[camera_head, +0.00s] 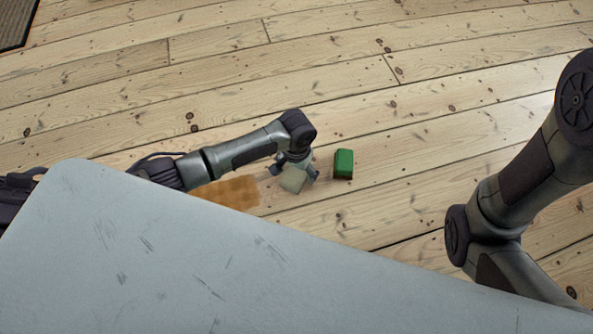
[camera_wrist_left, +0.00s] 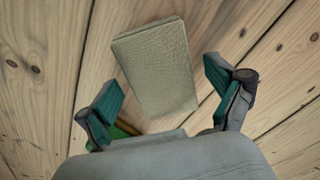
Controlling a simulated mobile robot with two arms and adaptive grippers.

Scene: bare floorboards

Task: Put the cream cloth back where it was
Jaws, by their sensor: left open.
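The cream cloth (camera_head: 292,180) is a small folded rectangle, low over or on the floorboards beside the green block. In the left wrist view the cloth (camera_wrist_left: 158,62) lies between and ahead of the fingers, with a gap on both sides. My left gripper (camera_head: 291,174) is open around it, and its fingers also show in the left wrist view (camera_wrist_left: 162,87). I cannot tell whether the cloth touches the floor. My right arm comes in at the right of the head view, but its gripper is out of view.
A green block (camera_head: 344,163) stands on the floor just right of my left gripper. An orange-brown patch (camera_head: 232,192) lies to its left. A pale grey scuffed surface (camera_head: 150,260) fills the foreground. A dark mat (camera_head: 14,22) lies far left. Floor beyond is clear.

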